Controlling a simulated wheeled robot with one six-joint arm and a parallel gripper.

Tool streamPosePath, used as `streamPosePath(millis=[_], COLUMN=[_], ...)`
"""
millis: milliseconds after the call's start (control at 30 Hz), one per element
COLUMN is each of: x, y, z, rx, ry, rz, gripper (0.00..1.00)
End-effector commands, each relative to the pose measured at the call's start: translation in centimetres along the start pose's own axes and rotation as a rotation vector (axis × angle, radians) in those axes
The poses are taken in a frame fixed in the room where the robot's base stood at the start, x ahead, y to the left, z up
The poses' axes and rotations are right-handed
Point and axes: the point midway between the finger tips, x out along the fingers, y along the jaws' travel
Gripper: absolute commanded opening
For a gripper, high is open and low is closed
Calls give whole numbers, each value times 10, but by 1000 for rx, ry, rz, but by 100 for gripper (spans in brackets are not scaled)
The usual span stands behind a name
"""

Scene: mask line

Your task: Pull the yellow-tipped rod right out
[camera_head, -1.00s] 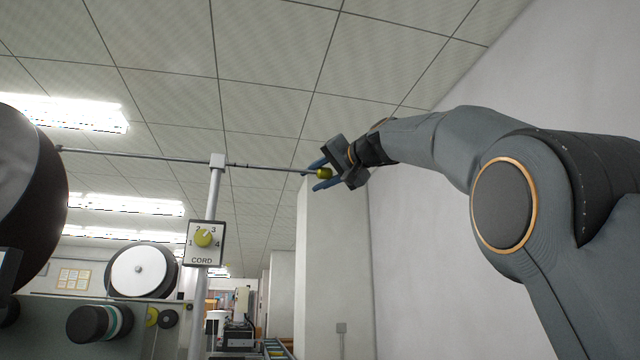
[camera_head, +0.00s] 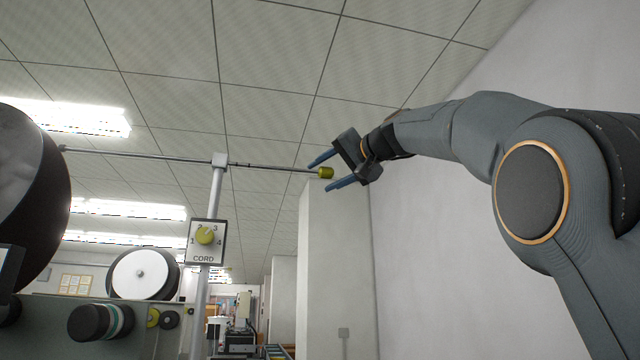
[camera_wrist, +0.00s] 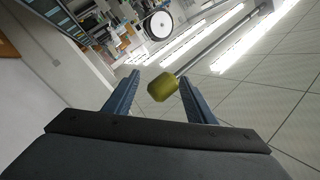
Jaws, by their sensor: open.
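The rod (camera_head: 275,168) is thin and grey and runs nearly level through the top of a post (camera_head: 213,195), from the big dark reel at left to its yellow tip (camera_head: 326,172) at right. My gripper (camera_head: 333,172) is open, its two blue fingers apart, one above and one below the yellow tip in the head view. In the wrist view the yellow tip (camera_wrist: 163,86) lies between the spread fingers, with the rod (camera_wrist: 215,42) running up and right. I see gaps beside the tip, and the gripper does not hold it.
A large dark reel (camera_head: 30,200) stands at left, with a white-faced reel (camera_head: 142,272) on a machine below. A pale pillar and wall (camera_head: 440,240) stand behind my arm.

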Motion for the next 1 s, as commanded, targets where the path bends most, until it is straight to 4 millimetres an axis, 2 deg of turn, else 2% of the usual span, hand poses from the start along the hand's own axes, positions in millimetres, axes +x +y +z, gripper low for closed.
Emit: streamPosePath(millis=[200,333,1000], x=[-34,-45,-48], y=[3,2,0], z=[1,1,0], rx=[-2,-1,-1], ry=[3,1,0], rz=[2,2,1], gripper=[51,51,51])
